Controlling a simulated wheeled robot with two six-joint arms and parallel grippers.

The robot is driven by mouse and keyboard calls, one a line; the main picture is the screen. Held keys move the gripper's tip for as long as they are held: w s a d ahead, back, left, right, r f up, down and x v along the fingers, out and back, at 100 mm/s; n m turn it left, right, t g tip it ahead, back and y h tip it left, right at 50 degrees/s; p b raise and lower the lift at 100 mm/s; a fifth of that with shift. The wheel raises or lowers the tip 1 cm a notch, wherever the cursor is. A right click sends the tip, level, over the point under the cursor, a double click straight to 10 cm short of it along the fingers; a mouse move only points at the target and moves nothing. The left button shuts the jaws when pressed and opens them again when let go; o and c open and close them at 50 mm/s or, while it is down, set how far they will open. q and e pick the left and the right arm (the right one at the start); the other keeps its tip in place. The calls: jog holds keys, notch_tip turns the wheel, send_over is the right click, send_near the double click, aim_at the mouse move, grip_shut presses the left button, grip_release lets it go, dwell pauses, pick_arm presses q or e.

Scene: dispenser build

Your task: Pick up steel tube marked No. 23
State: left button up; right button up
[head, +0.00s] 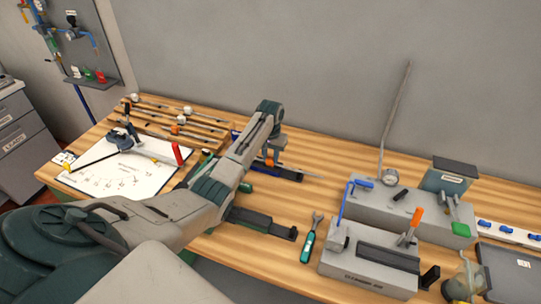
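Several thin dark tubes lie on a wooden rack (208,122) at the back left of the bench, with small white and orange pieces among them. No number is readable, so I cannot tell which is No. 23. My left arm reaches across the bench, bends at the top and points down. My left gripper (269,163) is at its lower end, right of the rack, above or beside a dark tool with blue and orange parts (283,172). Its fingers are too small to tell open from shut. I cannot make out my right gripper.
A white sheet (112,178) with a dark stand (124,136) lies at left. Grey fixture blocks (369,270) stand at right, with a green wrench (308,246) beside them. A thin rod (394,115) rises at the back. Bare wood (325,160) shows behind the fixtures.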

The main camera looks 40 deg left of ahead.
aim_at(271, 158)
pick_arm(q)
jog(key=o, duration=0.4)
jog(key=shift+c, duration=0.2)
jog(key=shift+o, duration=0.4)
jog(key=shift+r, duration=0.1)
notch_tip(271, 158, up, 11)
jog(key=b, duration=0.4)
jog(key=shift+f, duration=0.2)
pick_arm(e)
jog(key=f, duration=0.4)
jog(key=shift+a, duration=0.25)
pick_arm(q)
jog(key=shift+d, duration=0.1)
pick_arm(e)
jog(key=shift+a, duration=0.25)
